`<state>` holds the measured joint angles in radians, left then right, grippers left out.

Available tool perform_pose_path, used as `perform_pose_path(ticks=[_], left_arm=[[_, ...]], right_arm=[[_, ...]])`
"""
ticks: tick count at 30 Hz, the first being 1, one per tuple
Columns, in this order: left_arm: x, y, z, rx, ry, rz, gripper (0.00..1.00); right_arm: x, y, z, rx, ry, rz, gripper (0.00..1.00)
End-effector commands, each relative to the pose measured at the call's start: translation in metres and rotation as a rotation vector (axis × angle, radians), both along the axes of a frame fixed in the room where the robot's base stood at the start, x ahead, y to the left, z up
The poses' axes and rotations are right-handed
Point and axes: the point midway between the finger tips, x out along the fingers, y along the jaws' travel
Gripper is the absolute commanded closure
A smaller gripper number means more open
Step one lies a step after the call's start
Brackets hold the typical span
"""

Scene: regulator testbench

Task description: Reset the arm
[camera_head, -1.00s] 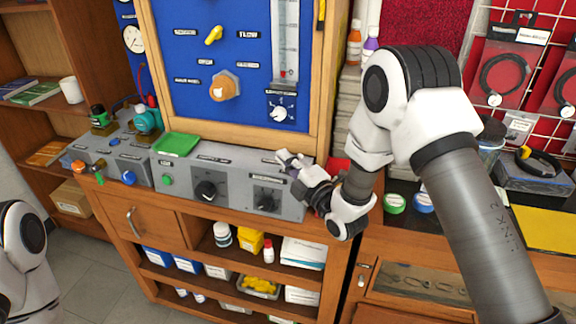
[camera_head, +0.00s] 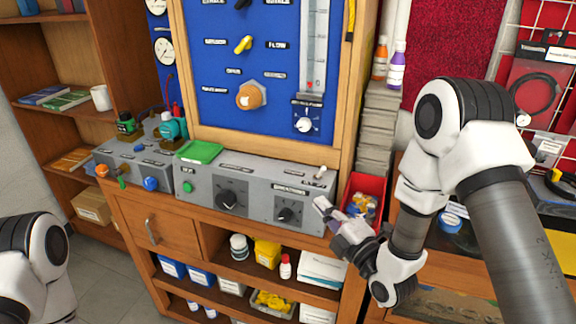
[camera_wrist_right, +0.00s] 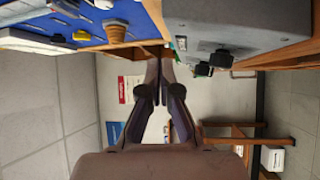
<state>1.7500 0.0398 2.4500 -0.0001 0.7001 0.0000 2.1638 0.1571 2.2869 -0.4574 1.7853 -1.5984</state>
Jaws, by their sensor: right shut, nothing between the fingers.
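My right gripper (camera_head: 326,210) is in front of the right end of the grey control box (camera_head: 262,190), apart from its knobs as far as I can tell. It is shut and empty; in the right wrist view its two dark fingers (camera_wrist_right: 160,75) meet at the tips. The box carries two black knobs, a green button and, at its right end, a small light toggle (camera_head: 320,172). Part of my left arm shows at the lower left of the head view, but its gripper is out of view.
A red bin (camera_head: 366,192) with small parts stands right of the box, close behind my right gripper. A green tray (camera_head: 199,151) lies on the box. The blue panel (camera_head: 262,60) with gauge and knobs rises behind. Open shelves with bottles (camera_head: 285,267) are below.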

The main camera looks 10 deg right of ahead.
Motion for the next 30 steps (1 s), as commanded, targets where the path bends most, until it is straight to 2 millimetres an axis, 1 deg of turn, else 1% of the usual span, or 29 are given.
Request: perform_pose_path(ticks=[2,4,5,8,9,11,12,14,15,17,18,21,23,24,26,30], left_arm=[[0.0,0.0,0.0,0.0,0.0,0.0,0.6],[0.0,0.0,0.0,0.0,0.0,0.0,0.6],[0.0,0.0,0.0,0.0,0.0,0.0,0.6],[0.0,0.0,0.0,0.0,0.0,0.0,0.6],[0.0,0.0,0.0,0.0,0.0,0.0,0.6],[0.0,0.0,0.0,0.0,0.0,0.0,0.6],[0.0,0.0,0.0,0.0,0.0,0.0,0.6],[0.0,0.0,0.0,0.0,0.0,0.0,0.6],[0.0,0.0,0.0,0.0,0.0,0.0,0.6],[0.0,0.0,0.0,0.0,0.0,0.0,0.6],[0.0,0.0,0.0,0.0,0.0,0.0,0.6],[0.0,0.0,0.0,0.0,0.0,0.0,0.6],[0.0,0.0,0.0,0.0,0.0,0.0,0.6],[0.0,0.0,0.0,0.0,0.0,0.0,0.6],[0.0,0.0,0.0,0.0,0.0,0.0,0.6],[0.0,0.0,0.0,0.0,0.0,0.0,0.6]], right_arm=[[-0.001,0.0,-0.007,0.0,0.014,0.001,1.0],[-0.006,0.003,-0.028,-0.004,0.054,0.007,1.0],[-0.011,0.005,-0.042,-0.007,0.082,0.013,1.0],[-0.037,0.01,-0.107,-0.027,0.255,0.007,1.0],[-0.051,0.01,-0.139,-0.015,0.373,-0.004,1.0],[-0.079,0.008,-0.187,0.049,0.583,-0.041,1.0],[-0.1,0.005,-0.216,0.109,0.729,-0.082,1.0],[-0.138,-0.001,-0.256,0.217,0.953,-0.177,1.0],[-0.165,-0.006,-0.279,0.303,1.1,-0.267,1.0],[-0.212,-0.015,-0.306,0.456,1.315,-0.457,1.0],[-0.24,-0.022,-0.317,0.567,1.428,-0.611,1.0],[-0.289,-0.033,-0.325,0.817,1.571,-0.977,1.0],[-0.307,-0.036,-0.326,0.926,1.596,-1.143,1.0],[-0.313,-0.037,-0.326,0.981,1.598,-1.217,1.0],[-0.318,-0.036,-0.326,1.037,1.593,-1.28,1.0],[-0.318,-0.036,-0.326,1.073,1.58,-1.306,1.0]])
